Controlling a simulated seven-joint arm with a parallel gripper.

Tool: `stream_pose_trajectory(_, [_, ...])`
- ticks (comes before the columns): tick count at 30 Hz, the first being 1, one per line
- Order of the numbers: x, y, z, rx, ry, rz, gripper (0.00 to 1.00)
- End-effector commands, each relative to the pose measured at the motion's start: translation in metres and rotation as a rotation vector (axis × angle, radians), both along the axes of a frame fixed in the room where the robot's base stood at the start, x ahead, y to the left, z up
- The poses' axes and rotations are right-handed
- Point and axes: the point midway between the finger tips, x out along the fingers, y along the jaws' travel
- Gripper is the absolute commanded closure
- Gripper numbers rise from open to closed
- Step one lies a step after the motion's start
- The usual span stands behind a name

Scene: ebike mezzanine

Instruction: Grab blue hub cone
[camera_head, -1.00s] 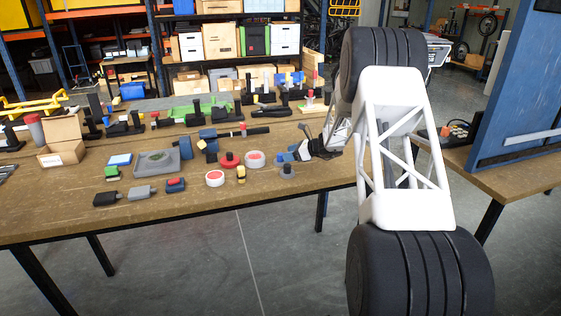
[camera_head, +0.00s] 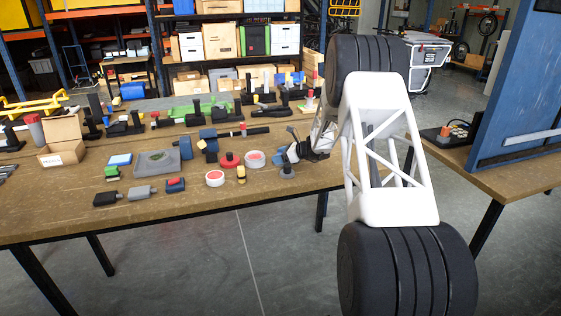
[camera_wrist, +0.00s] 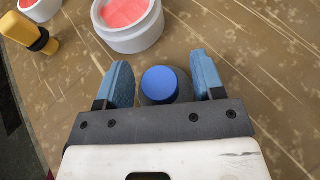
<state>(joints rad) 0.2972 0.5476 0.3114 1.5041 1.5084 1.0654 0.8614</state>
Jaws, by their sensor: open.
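The blue hub cone (camera_wrist: 160,84) has a round blue top and a wider dark grey base. In the wrist view it appears between my two pale blue fingers, with a gap on each side; the lower part of its base is hidden behind my gripper's body. In the head view the hub cone (camera_head: 287,173) stands on the wooden table near its front right, partly covered by my gripper. My gripper (camera_wrist: 162,75) is open and empty, pointing down over the cone. I cannot tell how far the fingertips are above the table.
A white round container with a red top (camera_wrist: 128,20) stands close to my left finger. A yellow and black piece (camera_wrist: 32,34) lies further left. Another red-topped white round piece (camera_head: 215,178) and a red disc (camera_head: 229,160) are nearby. Table right of the cone is clear.

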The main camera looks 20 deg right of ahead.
Motion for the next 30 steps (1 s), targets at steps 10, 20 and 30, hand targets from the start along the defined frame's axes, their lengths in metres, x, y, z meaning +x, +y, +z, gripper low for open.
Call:
stream_pose_trajectory(10, [0.0, -0.0002, 0.0002, 0.0, 0.0, 0.0, 0.38])
stream_pose_trajectory(20, [-0.0002, -0.0003, -0.0003, 0.0, 0.0, 0.0, 0.79])
stream_pose_trajectory(30, [-0.0004, -0.0002, -0.0004, 0.001, 0.001, 0.001, 0.92])
